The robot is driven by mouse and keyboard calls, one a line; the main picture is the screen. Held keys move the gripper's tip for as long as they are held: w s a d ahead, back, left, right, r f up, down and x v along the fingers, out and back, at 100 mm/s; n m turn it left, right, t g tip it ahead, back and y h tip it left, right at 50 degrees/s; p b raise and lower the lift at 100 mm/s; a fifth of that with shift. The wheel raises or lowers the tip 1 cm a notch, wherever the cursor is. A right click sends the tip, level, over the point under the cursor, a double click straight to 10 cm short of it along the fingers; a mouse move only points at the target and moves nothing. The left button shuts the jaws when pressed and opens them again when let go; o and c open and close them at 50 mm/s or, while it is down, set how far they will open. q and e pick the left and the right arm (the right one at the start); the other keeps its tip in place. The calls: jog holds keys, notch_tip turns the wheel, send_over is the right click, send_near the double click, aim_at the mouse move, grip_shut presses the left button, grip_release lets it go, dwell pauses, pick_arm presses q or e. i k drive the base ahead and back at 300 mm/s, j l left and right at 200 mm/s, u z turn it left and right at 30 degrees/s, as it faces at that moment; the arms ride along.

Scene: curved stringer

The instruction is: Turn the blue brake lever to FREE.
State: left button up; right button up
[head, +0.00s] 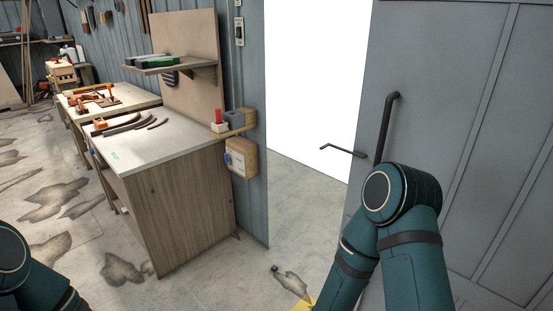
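A small wooden box (249,163) with a pale front plate is fixed to the wall post beside the bench, just below the bench top's level. A small blue part (228,158) shows at the plate's left side and looks like the blue brake lever. It is too small to read its position or any FREE marking. My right arm stands at the lower right in front of the grey door, and a bit of my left arm shows at the lower left corner. Neither gripper is in view, and both arms are well apart from the box.
A workbench (180,200) stands left of the box. A small shelf (240,126) with a red item (218,116) sits above the box. A bright doorway (315,80) and a grey door (460,110) with a black handle (387,125) are at right. Floor before the doorway is mostly clear.

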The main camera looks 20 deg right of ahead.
aim_at(227, 162)
jog(key=i+j, duration=0.15)
jog(key=i, duration=0.3)
jog(key=i+j, duration=0.15)
jog(key=i, duration=0.3)
jog(key=i+j+z, duration=0.1)
jog(key=i, duration=0.4)
jog(key=i+j, duration=0.2)
jog(key=i, duration=0.25)
jog(key=i+j, duration=0.2)
jog(key=i, duration=0.25)
jog(key=i+j+z, duration=0.1)
jog(key=i, duration=0.35)
jog(key=j, duration=0.1)
